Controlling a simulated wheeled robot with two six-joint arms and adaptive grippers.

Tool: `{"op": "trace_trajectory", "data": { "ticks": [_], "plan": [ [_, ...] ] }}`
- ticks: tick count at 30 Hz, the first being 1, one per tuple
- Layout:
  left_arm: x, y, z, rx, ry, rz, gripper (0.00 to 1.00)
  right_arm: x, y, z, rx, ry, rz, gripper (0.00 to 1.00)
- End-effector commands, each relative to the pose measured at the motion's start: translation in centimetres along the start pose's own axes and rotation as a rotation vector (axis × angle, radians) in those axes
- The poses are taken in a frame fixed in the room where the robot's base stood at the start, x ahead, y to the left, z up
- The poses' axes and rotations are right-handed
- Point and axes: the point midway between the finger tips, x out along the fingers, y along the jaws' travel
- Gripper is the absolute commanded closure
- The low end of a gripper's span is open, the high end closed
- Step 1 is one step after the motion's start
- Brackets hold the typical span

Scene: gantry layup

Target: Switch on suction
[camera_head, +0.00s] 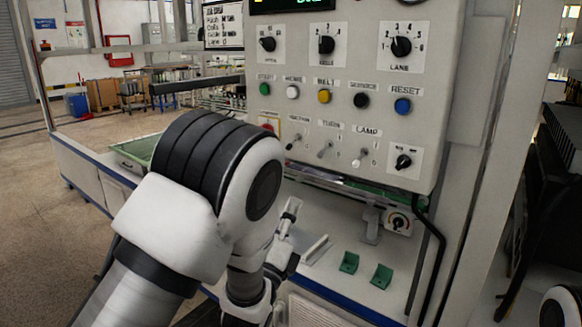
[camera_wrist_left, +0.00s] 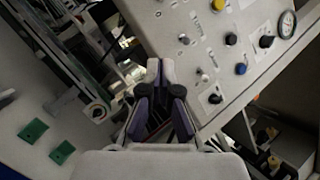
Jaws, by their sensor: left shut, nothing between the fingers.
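The grey control panel (camera_head: 345,100) stands in front of me. The suction toggle (camera_head: 293,142) is a small metal lever low on its left side, under a blurred label. I cannot tell clearly whether it is up or down. My left gripper (camera_head: 291,208) is below the panel, to the right of my arm, apart from the toggle. In the left wrist view my left gripper (camera_wrist_left: 160,66) is shut and empty, with its fingertips just off the panel's lower edge (camera_wrist_left: 205,130). My right gripper is out of view.
Turn (camera_head: 325,150) and lamp (camera_head: 361,158) toggles sit right of the suction toggle. A red button (camera_head: 268,128) is close on its left, coloured buttons and knobs above. A green tray (camera_head: 135,150) is at left.

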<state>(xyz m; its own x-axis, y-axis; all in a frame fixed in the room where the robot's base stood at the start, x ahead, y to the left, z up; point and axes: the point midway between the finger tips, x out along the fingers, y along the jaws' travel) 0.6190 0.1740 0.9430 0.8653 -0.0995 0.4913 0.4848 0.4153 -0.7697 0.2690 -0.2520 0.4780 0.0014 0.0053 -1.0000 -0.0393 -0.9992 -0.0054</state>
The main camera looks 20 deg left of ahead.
Motion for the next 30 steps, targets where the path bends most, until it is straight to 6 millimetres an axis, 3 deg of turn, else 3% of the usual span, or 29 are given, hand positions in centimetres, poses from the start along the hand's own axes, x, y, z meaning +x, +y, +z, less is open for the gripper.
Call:
{"op": "trace_trajectory", "data": {
  "ticks": [4,8,20,24,30],
  "plan": [
    [0.4,0.0,0.0,-0.001,0.000,0.001,1.00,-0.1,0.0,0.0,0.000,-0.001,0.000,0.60],
    [2.1,-0.1,0.0,-0.002,0.000,-0.001,1.00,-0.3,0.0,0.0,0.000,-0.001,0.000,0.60],
    [10.4,0.0,0.4,-0.002,-0.002,0.001,1.00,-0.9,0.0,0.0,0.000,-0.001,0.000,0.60],
    [10.7,0.1,2.8,-0.002,-0.002,0.003,1.00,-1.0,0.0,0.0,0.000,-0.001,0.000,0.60],
    [10.9,0.1,3.9,-0.001,0.001,0.003,1.00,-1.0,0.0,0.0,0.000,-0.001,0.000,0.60]
  ]
}}
